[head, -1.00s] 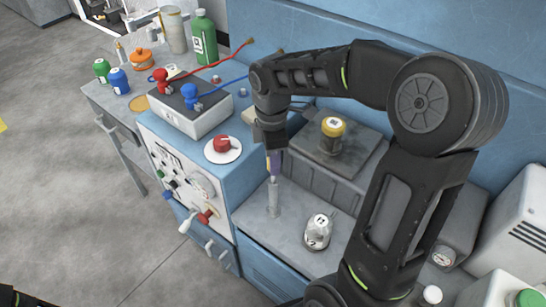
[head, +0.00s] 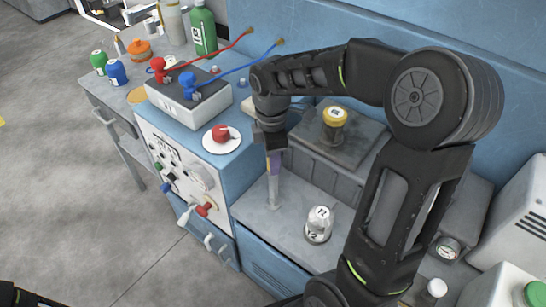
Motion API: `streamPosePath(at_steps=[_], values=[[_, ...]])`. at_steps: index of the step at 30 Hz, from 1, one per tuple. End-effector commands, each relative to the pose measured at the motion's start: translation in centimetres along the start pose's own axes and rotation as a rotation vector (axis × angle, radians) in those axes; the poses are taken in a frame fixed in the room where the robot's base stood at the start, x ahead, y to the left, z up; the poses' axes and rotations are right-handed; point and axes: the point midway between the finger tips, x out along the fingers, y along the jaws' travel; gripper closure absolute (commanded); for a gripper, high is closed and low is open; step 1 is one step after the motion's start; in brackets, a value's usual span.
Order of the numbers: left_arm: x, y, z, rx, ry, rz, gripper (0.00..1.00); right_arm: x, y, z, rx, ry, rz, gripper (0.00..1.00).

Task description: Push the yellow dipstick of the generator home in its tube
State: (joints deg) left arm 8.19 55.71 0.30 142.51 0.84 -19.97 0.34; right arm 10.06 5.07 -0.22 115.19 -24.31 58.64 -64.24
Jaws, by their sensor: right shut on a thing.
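My right gripper (head: 271,145) points down above the upright grey tube (head: 273,194) on the front ledge of the grey-and-blue generator. It is shut on a slim piece, taken as the dipstick (head: 272,163), of which a purple part with a trace of yellow shows below the dark jaws. The piece is upright and in line with the tube, and its lower end meets or enters the tube top; the exact depth cannot be told. The jaws hide its upper part. My left gripper is out of view; only a dark bit of arm shows at the bottom left corner.
A yellow-topped cap (head: 335,117) sits on the grey block behind. A red knob (head: 221,133) and a box with red and blue clamps (head: 188,97) lie left.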

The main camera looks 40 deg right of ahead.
Motion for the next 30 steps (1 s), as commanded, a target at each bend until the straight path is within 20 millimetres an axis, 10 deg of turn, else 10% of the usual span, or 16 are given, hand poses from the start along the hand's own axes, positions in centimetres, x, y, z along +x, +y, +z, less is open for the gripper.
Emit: streamPosePath(at_steps=[14, 15, 30], values=[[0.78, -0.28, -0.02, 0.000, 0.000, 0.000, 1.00, 1.26, 0.00, 0.00, 0.000, 0.000, 0.000, 1.00], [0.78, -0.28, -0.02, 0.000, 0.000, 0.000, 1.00, 1.26, 0.00, 0.00, 0.000, 0.000, 0.000, 0.71], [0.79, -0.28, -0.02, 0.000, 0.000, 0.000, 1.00, 1.26, -0.01, 0.00, 0.000, 0.000, 0.000, 0.48]])
